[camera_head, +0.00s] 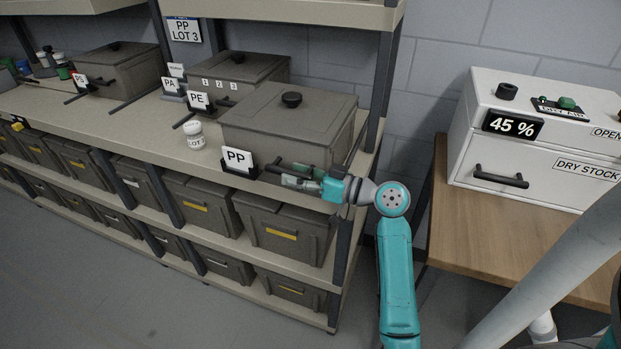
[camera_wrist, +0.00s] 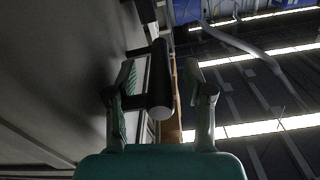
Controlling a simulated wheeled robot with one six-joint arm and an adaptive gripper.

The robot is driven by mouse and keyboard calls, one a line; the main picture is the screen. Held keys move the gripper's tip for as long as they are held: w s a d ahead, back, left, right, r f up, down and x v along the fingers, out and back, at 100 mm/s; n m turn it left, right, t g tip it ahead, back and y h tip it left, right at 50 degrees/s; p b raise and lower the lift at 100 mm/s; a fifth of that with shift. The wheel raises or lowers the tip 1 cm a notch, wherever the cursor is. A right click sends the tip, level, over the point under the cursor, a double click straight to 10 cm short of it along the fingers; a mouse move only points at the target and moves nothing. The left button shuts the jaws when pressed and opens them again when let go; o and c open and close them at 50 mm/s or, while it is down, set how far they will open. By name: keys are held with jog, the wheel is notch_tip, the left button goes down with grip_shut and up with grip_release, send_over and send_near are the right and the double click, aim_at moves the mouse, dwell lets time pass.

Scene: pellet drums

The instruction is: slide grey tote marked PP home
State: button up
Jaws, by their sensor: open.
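The grey tote marked PP (camera_head: 285,125) stands on the upper shelf, its lid on with a black knob. Its front is closer to the shelf's front edge than the PE tote's. The PP card (camera_head: 238,160) stands before its front left corner. My gripper (camera_head: 297,177) is at the tote's front, by its black bar handle (camera_head: 273,168). In the wrist view the handle (camera_wrist: 161,90) lies between the open fingers of my gripper (camera_wrist: 166,75), nearer the left finger. The tote's grey wall fills the left. Whether a finger touches the handle I cannot tell.
A white jar marked LOT (camera_head: 194,135) stands on the shelf left of the PP card. The PE tote (camera_head: 237,75) stands behind to the left. A shelf post (camera_head: 383,85) rises right of the PP tote. A white dry-stock cabinet (camera_head: 535,140) stands on the wooden table.

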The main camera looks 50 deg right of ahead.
aim_at(308, 161)
jog(key=shift+w+a, duration=0.1)
jog(key=shift+w, duration=0.2)
grip_shut()
jog(key=shift+w+d, duration=0.15)
jog(key=shift+d, duration=0.85)
jog(key=shift+w+d, duration=0.2)
jog(key=shift+d, duration=0.8)
jog(key=shift+w+d, duration=0.15)
jog(key=shift+d, duration=0.85)
